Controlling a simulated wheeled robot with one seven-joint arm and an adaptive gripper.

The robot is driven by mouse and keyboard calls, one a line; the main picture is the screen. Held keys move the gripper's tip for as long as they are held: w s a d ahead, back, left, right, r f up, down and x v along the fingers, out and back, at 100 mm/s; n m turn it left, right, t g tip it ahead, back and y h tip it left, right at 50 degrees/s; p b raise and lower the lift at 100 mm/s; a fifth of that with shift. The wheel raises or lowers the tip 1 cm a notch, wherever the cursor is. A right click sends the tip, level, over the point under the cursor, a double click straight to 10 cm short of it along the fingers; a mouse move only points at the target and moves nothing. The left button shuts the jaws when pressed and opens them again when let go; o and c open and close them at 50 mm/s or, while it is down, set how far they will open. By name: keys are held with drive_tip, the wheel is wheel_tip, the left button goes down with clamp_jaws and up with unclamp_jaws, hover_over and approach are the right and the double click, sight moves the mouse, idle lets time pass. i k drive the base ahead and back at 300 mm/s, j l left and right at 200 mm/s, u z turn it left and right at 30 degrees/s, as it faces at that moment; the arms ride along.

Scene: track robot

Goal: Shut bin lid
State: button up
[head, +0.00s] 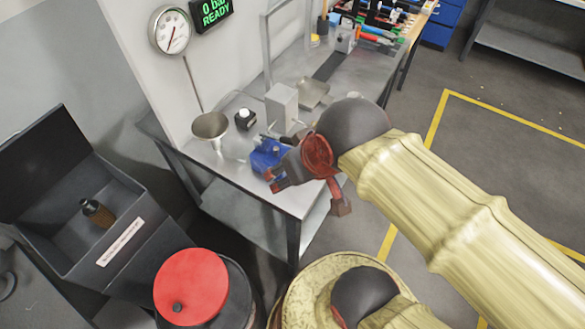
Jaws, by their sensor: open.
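A dark grey rectangular bin (150,243) with a pale label on its front stands at the left. Its lid (42,160) is open, tilted up and back toward the wall. A small dark bottle with a brown lower part (97,212) is inside the bin. My gripper (310,198) is open, with its fingers spread and nothing seen between them. It appears over the front end of the metal bench, well to the right of the bin and apart from the lid.
A round red cover (191,286) with a black knob sits on a dark drum at the bottom. Yellow-lined floor (480,170) is clear at right.

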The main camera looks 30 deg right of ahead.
sight(34, 159)
drive_tip(key=u, duration=0.5)
drive_tip(key=l+u, duration=0.15)
drive_tip(key=u, duration=0.35)
drive_tip(key=l+u, duration=0.15)
drive_tip(key=u, duration=0.3)
drive_tip(key=i, duration=0.05)
